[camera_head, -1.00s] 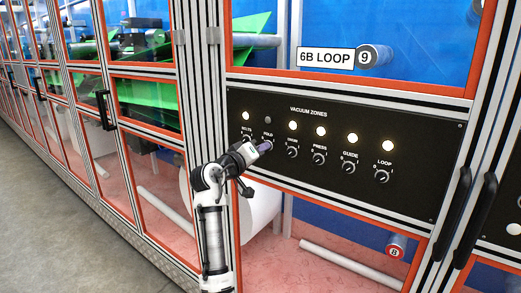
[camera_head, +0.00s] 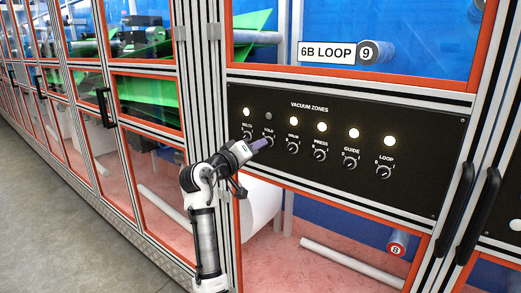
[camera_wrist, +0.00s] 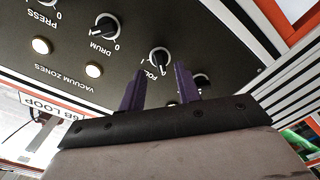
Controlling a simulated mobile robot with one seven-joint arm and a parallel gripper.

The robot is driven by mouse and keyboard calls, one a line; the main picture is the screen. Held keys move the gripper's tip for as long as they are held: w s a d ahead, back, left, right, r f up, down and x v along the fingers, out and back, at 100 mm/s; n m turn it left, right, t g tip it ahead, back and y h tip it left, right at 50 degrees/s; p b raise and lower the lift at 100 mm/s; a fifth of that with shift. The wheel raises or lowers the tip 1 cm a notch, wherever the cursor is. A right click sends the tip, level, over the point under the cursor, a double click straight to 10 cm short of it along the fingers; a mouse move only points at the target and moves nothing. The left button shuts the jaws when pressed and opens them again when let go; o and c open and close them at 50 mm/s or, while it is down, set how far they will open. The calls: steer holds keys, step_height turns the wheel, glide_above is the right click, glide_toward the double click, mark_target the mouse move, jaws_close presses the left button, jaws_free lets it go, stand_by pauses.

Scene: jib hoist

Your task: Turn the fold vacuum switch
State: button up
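The fold vacuum switch (camera_head: 270,142) is a small black rotary knob on the black vacuum zones panel (camera_head: 420,125), second from the left. The lamp (camera_head: 268,116) above it is grey and unlit. My gripper (camera_head: 262,144) is at the panel, its purple fingertips just left of and over part of the knob. In the wrist view, which is upside down, the fold knob (camera_wrist: 159,60) lies beyond the gap between my two spread fingers (camera_wrist: 158,80). The gripper is open and nothing is between the fingers. I cannot tell whether a fingertip touches the knob.
The belts knob (camera_head: 247,136) is close on the left, partly behind a finger in the wrist view. The drum knob (camera_head: 292,147) is close on the right. Lit lamps stand above the other knobs. A black door handle (camera_head: 455,210) stands at the right.

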steer(key=b+v, duration=0.3)
steer(key=v, duration=0.8)
